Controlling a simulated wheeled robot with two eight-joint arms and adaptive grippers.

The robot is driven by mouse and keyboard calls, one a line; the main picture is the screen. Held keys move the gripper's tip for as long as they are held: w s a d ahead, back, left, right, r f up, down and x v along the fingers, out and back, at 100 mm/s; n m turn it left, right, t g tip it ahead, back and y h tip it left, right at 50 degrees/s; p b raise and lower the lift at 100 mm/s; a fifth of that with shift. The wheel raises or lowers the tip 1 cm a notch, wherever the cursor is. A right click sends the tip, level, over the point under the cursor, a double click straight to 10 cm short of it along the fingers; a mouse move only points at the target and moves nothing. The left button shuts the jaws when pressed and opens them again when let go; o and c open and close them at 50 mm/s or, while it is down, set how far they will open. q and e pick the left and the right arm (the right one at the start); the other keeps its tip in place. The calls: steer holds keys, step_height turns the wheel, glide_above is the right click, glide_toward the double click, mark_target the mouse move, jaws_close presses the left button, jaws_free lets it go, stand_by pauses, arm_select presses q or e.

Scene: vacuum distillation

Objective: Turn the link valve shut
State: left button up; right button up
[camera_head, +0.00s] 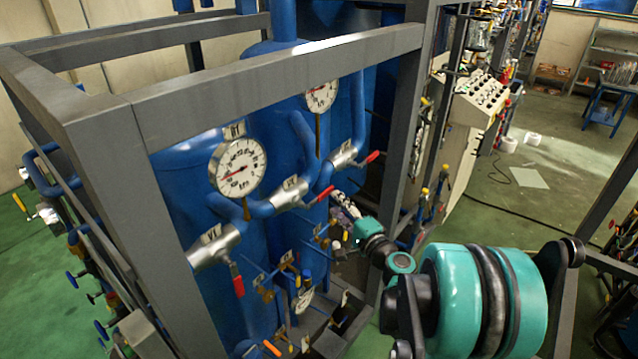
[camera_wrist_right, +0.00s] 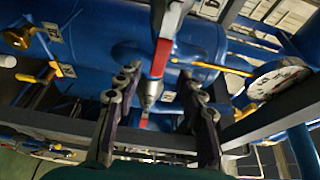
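Three silver valves with red lever handles sit on blue pipes in the head view: a left one (camera_head: 213,246), a middle one (camera_head: 288,196) and a far one (camera_head: 344,156). The middle valve seems to be the link valve; its label is too small to read surely. Its red handle (camera_head: 322,195) points right, close to my right gripper (camera_head: 343,207). In the right wrist view, my right gripper (camera_wrist_right: 157,76) is open, with a red handle (camera_wrist_right: 161,58) between its fingers. Contact cannot be told. My left gripper is not in view.
A grey steel frame (camera_head: 270,80) surrounds the blue tanks (camera_head: 190,165), with a beam above the valves. A round gauge (camera_head: 238,166) stands beside the middle valve, and another gauge (camera_head: 321,96) is behind. Small valves crowd below. Green floor (camera_head: 520,185) is open at right.

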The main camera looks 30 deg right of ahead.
mark_target(327, 194)
steer(key=w, duration=0.7)
steer(key=shift+a+p, duration=0.1)
steer(key=shift+p, duration=0.3)
jaws_close()
